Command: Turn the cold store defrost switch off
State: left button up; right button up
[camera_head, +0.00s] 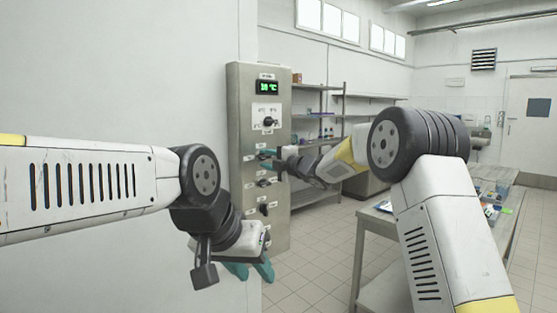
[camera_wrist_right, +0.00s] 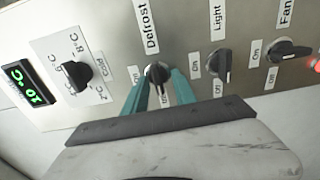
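The defrost switch (camera_wrist_right: 157,73) is a dark knob on the grey metal panel (camera_head: 235,90), under the label Defrost. Its handle slants downward toward the Off label in the right wrist view. My right gripper (camera_wrist_right: 160,80) has its two teal fingers on either side of this knob, with a visible gap between them. I cannot tell whether they touch it. In the head view my right gripper (camera_head: 268,160) is at the panel's middle. My left gripper (camera_head: 252,270) hangs low in front of the panel, its teal fingers apart and empty.
Beside it on the panel are the Light knob (camera_wrist_right: 225,62), the Fan knob (camera_wrist_right: 288,50), a temperature dial (camera_wrist_right: 76,73) and a green display (camera_wrist_right: 28,82). Shelves (camera_head: 325,115) stand behind the panel. A table (camera_head: 372,222) stands at the right.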

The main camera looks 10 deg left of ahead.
jog(key=shift+r, duration=0.1)
jog(key=v, duration=0.7)
jog(key=shift+s+d, duration=0.25)
jog(key=shift+d, duration=0.1)
jog(key=s+d+r+m+t+h, duration=0.1)
jog(key=s+d+m+h, duration=0.4)
jog(key=d+m, duration=0.5)
jog(key=s+d+r+m+t+h, duration=0.1)
jog(key=s+d+m+h, duration=0.45)
jog(key=d, duration=0.85)
jog(key=s+d+f+m+g, duration=0.2)
jog(key=s+f+m, duration=0.2)
jog(key=s, duration=0.5)
jog(key=s+d+f+m+g+h, duration=0.1)
jog(key=s+f+m, duration=0.3)
jog(key=s, duration=0.6)
jog(key=s+d+f+m+g, duration=0.3)
jog(key=s+f+m, duration=0.1)
jog(key=s, duration=0.6)
jog(key=shift+d+f+g, duration=0.3)
jog(key=shift+f+g, duration=0.1)
jog(key=shift+f, duration=0.2)
